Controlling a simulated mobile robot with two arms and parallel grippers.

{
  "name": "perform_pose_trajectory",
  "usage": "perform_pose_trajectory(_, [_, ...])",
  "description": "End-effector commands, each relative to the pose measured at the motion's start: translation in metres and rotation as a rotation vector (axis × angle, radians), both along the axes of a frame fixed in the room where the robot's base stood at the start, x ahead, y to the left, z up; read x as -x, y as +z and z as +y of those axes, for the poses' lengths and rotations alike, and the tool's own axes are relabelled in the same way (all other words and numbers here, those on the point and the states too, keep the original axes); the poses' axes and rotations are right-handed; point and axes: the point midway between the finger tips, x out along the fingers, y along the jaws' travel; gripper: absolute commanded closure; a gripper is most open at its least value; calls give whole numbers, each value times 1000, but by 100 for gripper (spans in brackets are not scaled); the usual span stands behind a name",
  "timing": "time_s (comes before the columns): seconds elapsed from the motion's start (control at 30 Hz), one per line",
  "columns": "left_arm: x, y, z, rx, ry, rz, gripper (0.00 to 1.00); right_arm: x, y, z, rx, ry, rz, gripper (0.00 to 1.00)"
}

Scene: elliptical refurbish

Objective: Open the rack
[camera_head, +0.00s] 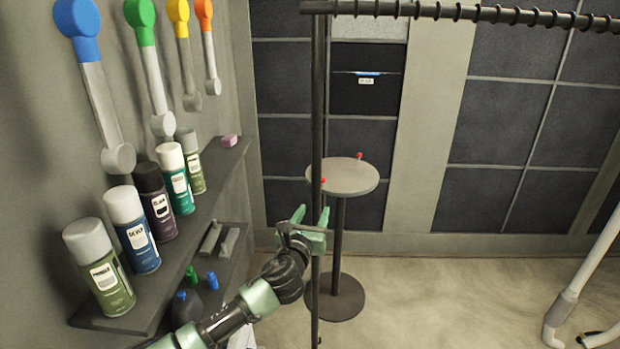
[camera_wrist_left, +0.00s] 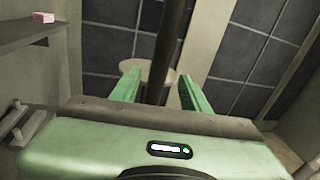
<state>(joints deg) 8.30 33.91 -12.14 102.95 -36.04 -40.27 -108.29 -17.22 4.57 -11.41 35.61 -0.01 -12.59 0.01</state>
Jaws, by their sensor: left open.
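A dark rack has a thin upright pole (camera_head: 318,110) and a ringed horizontal bar (camera_head: 480,13) at the top. My left gripper (camera_head: 312,222) is open, at the pole's lower half. In the left wrist view the pole (camera_wrist_left: 168,50) shows between the two green fingers (camera_wrist_left: 158,92). There are gaps on both sides, and I cannot tell how deep between them it is. A dark wall compartment with a small label (camera_head: 366,92) is behind the pole. My right gripper is out of view.
A round grey table (camera_head: 345,177) with two small red items stands behind the pole. Several spray cans (camera_head: 125,230) stand on the left wall shelf (camera_head: 215,165), below hanging coloured tools (camera_head: 100,100). A white tubular frame (camera_head: 580,285) is at right. Floor between is clear.

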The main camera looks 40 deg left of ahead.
Motion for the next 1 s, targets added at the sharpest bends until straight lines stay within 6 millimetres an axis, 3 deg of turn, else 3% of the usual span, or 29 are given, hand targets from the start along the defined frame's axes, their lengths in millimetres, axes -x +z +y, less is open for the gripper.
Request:
perform_pose_trajectory(0.03, [0,15,-1,-37,-3,-10,54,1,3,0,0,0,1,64])
perform_pose_trajectory(0.17, [-5,27,0,-74,-1,-19,54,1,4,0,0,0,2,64])
perform_pose_trajectory(0.6, [-65,24,22,-69,0,-17,54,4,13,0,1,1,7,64])
perform_pose_trajectory(1.0, [-73,23,25,-69,-2,-16,54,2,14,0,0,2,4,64])
